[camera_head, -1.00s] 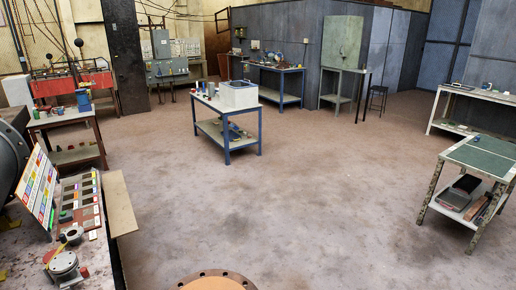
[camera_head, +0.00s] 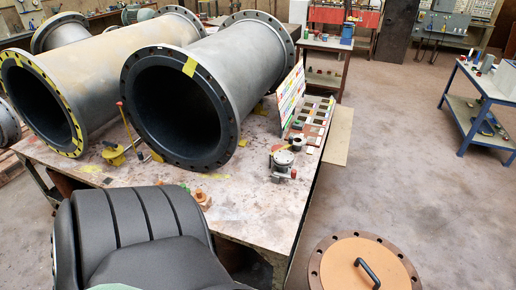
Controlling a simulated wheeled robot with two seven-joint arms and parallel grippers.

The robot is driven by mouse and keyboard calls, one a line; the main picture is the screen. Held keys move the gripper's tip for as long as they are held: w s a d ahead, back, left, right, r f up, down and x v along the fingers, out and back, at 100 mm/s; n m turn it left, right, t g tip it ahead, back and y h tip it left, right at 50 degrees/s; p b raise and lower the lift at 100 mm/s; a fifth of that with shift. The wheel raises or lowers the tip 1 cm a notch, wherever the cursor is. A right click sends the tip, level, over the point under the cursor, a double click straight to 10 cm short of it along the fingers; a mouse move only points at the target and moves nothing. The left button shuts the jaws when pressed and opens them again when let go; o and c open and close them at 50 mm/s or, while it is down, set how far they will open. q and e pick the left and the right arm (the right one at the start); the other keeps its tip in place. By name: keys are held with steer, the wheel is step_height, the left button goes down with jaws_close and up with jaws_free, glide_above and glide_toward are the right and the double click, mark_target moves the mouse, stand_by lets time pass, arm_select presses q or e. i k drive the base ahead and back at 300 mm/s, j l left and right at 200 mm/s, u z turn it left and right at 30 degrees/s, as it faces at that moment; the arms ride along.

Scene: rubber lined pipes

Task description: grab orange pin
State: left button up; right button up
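A small orange piece (camera_head: 200,197) sits near the front edge of the worktable (camera_head: 240,205); it may be the orange pin, but it is too small to be sure. A thin upright rod with a red-orange tip (camera_head: 119,104) leans beside a yellow base (camera_head: 113,153) in front of the pipes. A grey metal fitting (camera_head: 282,165) with a small red part stands farther right on the table. Neither of my grippers is in view.
Two large flanged pipes, a dark-lined one (camera_head: 195,100) and one with a yellow flange (camera_head: 45,105), lie on the table. A sample board (camera_head: 291,98) stands to the right. A round orange lid with a handle (camera_head: 362,268) is at the bottom right.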

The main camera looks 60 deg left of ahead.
mark_target(200, 197)
steer(key=u, duration=2.3)
steer(key=z, duration=0.35)
steer(key=j+z, duration=0.4)
steer(key=k+j+z, duration=0.1)
steer(key=z, duration=0.35)
steer(key=k+j+z, duration=0.2)
steer(key=j+z, duration=0.2)
